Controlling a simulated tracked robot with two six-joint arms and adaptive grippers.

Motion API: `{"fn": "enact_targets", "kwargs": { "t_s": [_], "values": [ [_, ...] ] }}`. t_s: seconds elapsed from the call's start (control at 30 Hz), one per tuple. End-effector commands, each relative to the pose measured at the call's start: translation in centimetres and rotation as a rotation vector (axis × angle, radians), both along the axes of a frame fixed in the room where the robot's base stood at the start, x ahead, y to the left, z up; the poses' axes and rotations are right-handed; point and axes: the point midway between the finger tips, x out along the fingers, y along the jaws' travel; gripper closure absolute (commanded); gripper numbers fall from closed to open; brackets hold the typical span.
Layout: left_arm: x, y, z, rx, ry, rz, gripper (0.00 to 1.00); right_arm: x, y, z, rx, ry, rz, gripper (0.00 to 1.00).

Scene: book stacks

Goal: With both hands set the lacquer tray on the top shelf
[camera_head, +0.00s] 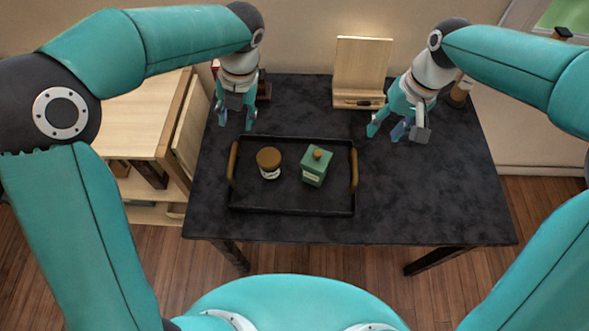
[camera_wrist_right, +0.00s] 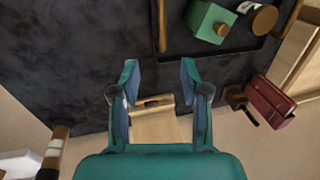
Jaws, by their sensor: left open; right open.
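The black lacquer tray (camera_head: 290,212) lies flat on the dark table, with a wooden handle at its left and right ends. On it stand a jar with a brown lid (camera_head: 269,163) and a green box-shaped canister (camera_head: 316,166) with a knob. My left gripper (camera_head: 236,122) is open and empty above the table, behind the tray's left end. My right gripper (camera_head: 391,133) is open and empty, behind and to the right of the tray's right handle. In the right wrist view its open fingers (camera_wrist_right: 160,75) show nothing between them, and the tray's edge (camera_wrist_right: 238,50) is at the top.
A wooden shelf unit (camera_head: 140,125) stands left of the table. A wooden stand (camera_head: 361,75) is at the table's back, and a dark red object (camera_wrist_right: 268,102) shows in the right wrist view. A cylindrical object (camera_head: 460,92) is at the back right. The table's right side is clear.

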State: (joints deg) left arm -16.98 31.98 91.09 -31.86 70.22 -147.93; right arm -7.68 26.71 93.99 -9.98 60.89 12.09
Motion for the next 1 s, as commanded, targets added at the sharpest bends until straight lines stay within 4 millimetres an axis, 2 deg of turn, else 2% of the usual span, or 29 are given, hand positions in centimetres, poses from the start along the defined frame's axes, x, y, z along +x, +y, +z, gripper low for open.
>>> {"fn": "enact_targets", "kwargs": {
  "t_s": [0.23,0.37,1.0],
  "values": [
    [-0.2,0.7,-0.6,0.001,0.002,0.014,0.55,0.2,0.6,-0.6,0.000,0.003,0.012,0.54],
    [-0.2,1.0,-1.9,0.002,0.005,0.015,0.55,0.2,1.0,-1.9,-0.001,0.005,0.014,0.54],
    [-0.3,3.4,-13.5,0.001,0.005,0.015,0.55,0.1,3.4,-13.6,0.000,0.007,0.015,0.54]
  ]
}}
